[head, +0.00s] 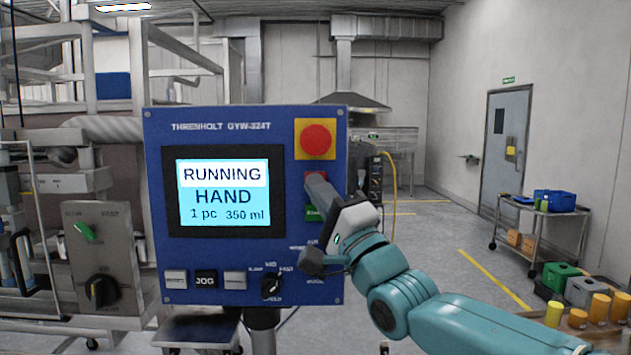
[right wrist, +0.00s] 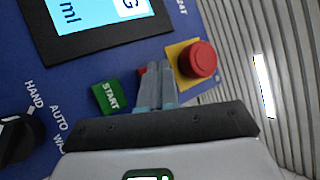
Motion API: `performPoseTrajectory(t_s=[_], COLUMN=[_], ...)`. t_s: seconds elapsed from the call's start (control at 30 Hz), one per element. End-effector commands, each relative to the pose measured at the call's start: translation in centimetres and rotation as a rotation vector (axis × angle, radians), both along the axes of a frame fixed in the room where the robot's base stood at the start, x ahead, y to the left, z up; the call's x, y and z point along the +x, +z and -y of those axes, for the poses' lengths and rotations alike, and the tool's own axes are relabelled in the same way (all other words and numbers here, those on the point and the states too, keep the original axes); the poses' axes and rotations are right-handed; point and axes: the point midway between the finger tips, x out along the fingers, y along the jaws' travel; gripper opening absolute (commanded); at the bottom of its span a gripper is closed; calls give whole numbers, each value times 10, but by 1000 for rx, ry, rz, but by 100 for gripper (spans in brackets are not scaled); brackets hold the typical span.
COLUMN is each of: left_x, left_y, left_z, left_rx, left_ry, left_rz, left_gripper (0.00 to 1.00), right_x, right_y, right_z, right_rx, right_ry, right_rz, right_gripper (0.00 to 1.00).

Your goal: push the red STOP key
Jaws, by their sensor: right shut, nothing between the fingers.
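The blue control panel (head: 220,140) faces me, with a lit screen (head: 224,192) reading RUNNING, HAND, 1 pc, 350 ml. The red STOP key (head: 316,176) is mostly hidden behind my right gripper (head: 318,186); a red sliver of the key (right wrist: 143,71) shows beside the fingertips in the right wrist view. The green START key (head: 312,213) sits just below it and also shows in the wrist view (right wrist: 108,97). My right gripper (right wrist: 157,70) is shut and empty, its tips over the STOP key. I cannot tell whether they touch it. My left gripper is out of view.
A round red mushroom button (head: 316,138) on a yellow plate sits just above the STOP key. A black rotary knob (head: 271,286) and a JOG key (head: 206,280) are lower on the panel. A cart (head: 540,215) stands at the right, away from the panel.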

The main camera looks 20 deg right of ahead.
Motion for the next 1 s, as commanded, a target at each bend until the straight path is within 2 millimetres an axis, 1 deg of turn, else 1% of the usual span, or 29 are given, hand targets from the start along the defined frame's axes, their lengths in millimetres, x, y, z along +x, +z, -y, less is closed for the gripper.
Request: performPoseTrajectory(t_s=[0.53,0.77,1.0], left_x=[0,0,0], left_y=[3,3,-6], left_z=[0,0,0], left_rx=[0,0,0], left_ry=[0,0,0], left_rz=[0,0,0], left_gripper=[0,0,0], right_x=[7,6,-1], right_y=[0,0,-2], right_z=[2,2,0], right_rx=[-1,1,1], right_ry=[-1,-1,0], right_rz=[0,0,2], right_gripper=[0,0,0])
